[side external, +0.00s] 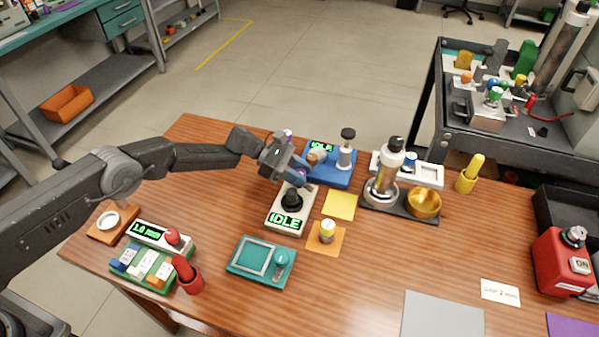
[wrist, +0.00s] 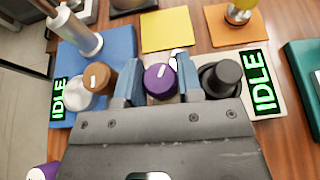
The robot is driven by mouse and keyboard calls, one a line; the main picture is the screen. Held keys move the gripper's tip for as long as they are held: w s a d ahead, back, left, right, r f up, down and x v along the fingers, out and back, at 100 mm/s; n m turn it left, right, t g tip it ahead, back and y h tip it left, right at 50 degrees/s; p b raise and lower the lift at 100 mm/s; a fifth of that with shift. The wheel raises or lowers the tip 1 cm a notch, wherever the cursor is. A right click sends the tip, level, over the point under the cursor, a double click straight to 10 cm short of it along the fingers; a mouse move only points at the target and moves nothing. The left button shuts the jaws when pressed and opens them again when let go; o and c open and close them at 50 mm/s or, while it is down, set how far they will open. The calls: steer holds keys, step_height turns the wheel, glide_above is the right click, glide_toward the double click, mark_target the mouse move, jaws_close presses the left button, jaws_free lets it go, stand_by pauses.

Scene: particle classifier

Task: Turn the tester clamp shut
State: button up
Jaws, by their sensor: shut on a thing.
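My gripper (wrist: 160,84) is shut on a purple knob (wrist: 159,80) with a white mark on its top; a blue finger stands on each side of it. In the side external view my gripper (side external: 300,173) is between a blue tester (side external: 327,178) and a cream tester (side external: 278,206). Both displays read IDLE. The cream tester carries a black round part (wrist: 220,77) close to the right finger. A brown knob (wrist: 99,77) with a white mark is close to the left finger. Which tester the purple knob belongs to is hard to tell, and its base is hidden.
A yellow pad (side external: 340,206) and an orange pad (side external: 326,237) with a small capped jar lie to the right. A teal tray (side external: 262,262) is in front. A dark stand with a cylinder and brass bowl (side external: 423,202) is farther right. The wooden table's front middle is clear.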

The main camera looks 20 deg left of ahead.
steer(key=shift+g, duration=0.3)
stand_by(0.4)
steer(key=o, duration=0.6)
steer(key=shift+o, duration=0.2)
steer(key=shift+a+r, duration=0.1)
steer(key=v, duration=1.3)
steer(key=shift+a, duration=0.25)
